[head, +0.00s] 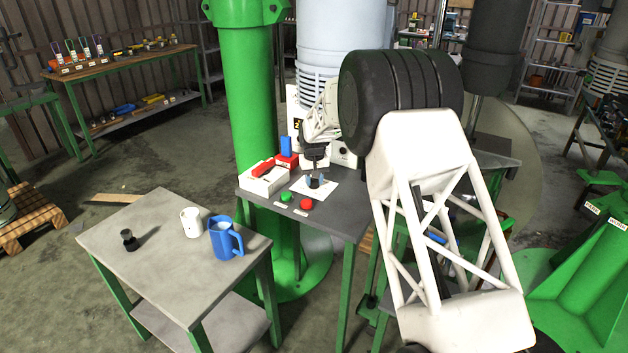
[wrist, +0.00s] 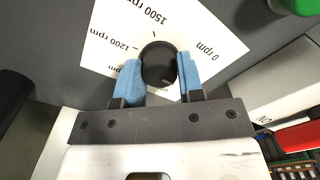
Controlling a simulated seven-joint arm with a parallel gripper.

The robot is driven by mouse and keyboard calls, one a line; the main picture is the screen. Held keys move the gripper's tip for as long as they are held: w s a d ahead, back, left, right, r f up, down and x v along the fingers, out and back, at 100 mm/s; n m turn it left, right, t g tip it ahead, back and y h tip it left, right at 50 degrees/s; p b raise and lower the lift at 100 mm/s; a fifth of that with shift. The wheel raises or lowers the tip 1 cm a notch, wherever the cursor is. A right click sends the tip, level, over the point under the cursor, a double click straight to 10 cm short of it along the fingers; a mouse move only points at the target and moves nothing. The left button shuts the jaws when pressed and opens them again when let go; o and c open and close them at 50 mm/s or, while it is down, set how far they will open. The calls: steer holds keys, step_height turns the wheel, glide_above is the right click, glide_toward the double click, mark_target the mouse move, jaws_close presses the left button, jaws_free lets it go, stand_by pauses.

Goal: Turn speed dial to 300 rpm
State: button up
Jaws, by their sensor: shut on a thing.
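The speed dial (wrist: 159,58) is a round black knob on a white card (wrist: 205,30). The card carries printed marks; "1500 rpm", "1200 rpm" and "0 rpm" can be read in the wrist view, and another mark at the left is cut off. My gripper (wrist: 158,78) is shut on the dial, with one blue fingertip on either side. Where the dial points is not clear. In the head view the card (head: 328,190) lies on the grey bench, and my gripper (head: 316,181) covers most of the dial.
A green button (head: 286,196) and a red button (head: 306,204) sit at the bench's front edge. A white box with a red part (head: 263,180) is left of the card. A blue jug (head: 226,241) and a white mug (head: 191,222) stand on a separate table.

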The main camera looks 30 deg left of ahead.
mark_target(314, 180)
steer(key=shift+m, duration=0.7)
steer(key=o, duration=0.9)
steer(key=shift+o, duration=0.2)
steer(key=shift+r, duration=0.15)
steer(key=shift+r, duration=3.75)
